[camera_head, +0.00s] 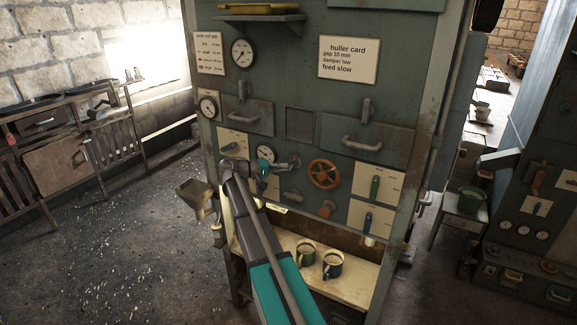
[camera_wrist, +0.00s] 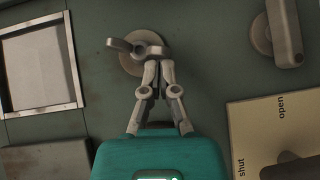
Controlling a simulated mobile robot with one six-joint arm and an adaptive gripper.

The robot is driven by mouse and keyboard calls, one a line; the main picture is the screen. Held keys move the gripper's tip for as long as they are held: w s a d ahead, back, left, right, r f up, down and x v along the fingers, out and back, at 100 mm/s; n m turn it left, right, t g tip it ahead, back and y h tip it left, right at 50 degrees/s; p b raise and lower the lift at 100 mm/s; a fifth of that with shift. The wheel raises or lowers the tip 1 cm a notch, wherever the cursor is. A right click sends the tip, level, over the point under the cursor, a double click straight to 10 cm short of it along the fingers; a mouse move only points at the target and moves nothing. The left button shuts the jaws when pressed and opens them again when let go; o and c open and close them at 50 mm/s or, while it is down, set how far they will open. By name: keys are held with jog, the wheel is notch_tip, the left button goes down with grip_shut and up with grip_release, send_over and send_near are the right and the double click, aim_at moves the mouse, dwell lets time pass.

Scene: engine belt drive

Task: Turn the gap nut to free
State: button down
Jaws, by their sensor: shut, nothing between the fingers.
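A grey metal nut with a projecting lug sits on a round base on the green panel; I take it for the gap nut (camera_wrist: 128,45). In the head view it appears below the small square frame, partly hidden by my gripper (camera_head: 288,163). In the wrist view my gripper (camera_wrist: 157,68) is shut, with its fingertips together at the nut's near edge. The fingertips overlap the nut in the picture; I cannot tell whether they touch it. Nothing shows between the fingers.
A grey lever (camera_wrist: 285,35) and an open/shut plate (camera_wrist: 270,130) lie close by. An orange handwheel (camera_head: 324,174) is to the right of my gripper. Two mugs (camera_head: 332,264) stand on the shelf below. A hopper (camera_head: 195,197) juts out at left.

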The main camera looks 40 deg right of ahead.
jog(key=w, duration=0.1)
jog(key=w+a+r+p, duration=0.1)
jog(key=w+a, duration=0.1)
jog(key=w, duration=0.1)
jog(key=shift+a+r+p, duration=0.25)
jog(key=shift+r+p, duration=0.1)
jog(key=shift+p, duration=0.05)
jog(key=r+p+v, duration=0.1)
jog(key=p+v, duration=0.1)
jog(key=v, duration=0.7)
jog(key=shift+s, duration=0.3)
jog(key=shift+s, duration=0.1)
jog(key=s+a+f+n+t+y, duration=0.35)
jog(key=s+a+f+y, duration=0.35)
jog(key=s+a+f, duration=0.45)
jog(key=s+a+f+t+y, duration=0.1)
jog(key=s+a+f+y, duration=0.2)
jog(key=s+a, duration=0.4)
jog(key=s+a+f+n+t+y, duration=0.1)
jog(key=s+a+f+y, duration=0.2)
jog(key=s+a+y, duration=0.3)
jog(key=shift+s+a+b, duration=0.45)
jog(key=shift+s+a, duration=0.05)
jog(key=shift+a, duration=0.45)
